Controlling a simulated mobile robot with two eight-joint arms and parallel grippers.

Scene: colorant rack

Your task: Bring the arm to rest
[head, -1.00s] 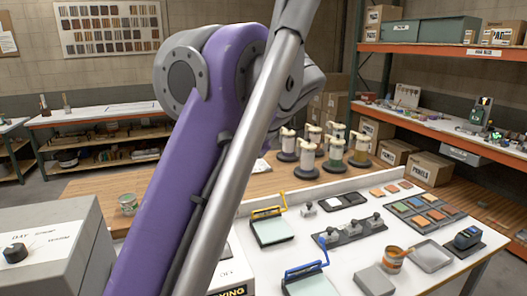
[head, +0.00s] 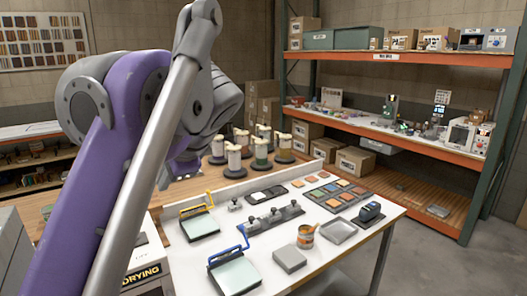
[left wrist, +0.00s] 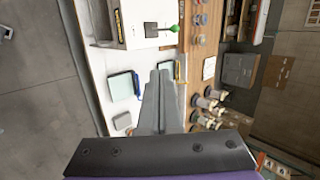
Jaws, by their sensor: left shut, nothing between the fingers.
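My left arm (head: 90,170), purple and grey with a silver rod, rises across the left of the head view and bends at a large grey joint. Its far grey and purple part hangs over the wooden table, partly hidden behind the rod. In the left wrist view my left gripper (left wrist: 163,78) points away from the camera with its grey fingers together and nothing between them. It shows above the worktables, apart from the things on them as far as I can see. My right gripper is in neither view.
A white table (head: 345,225) holds two glass plates with yellow and blue handles, colour swatches (head: 335,188), an orange-rimmed can (head: 305,237) and grey blocks. Several capped dispensers (head: 262,150) stand on the wooden table behind. An orange-beamed rack (head: 400,130) stands right; floor before it is clear.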

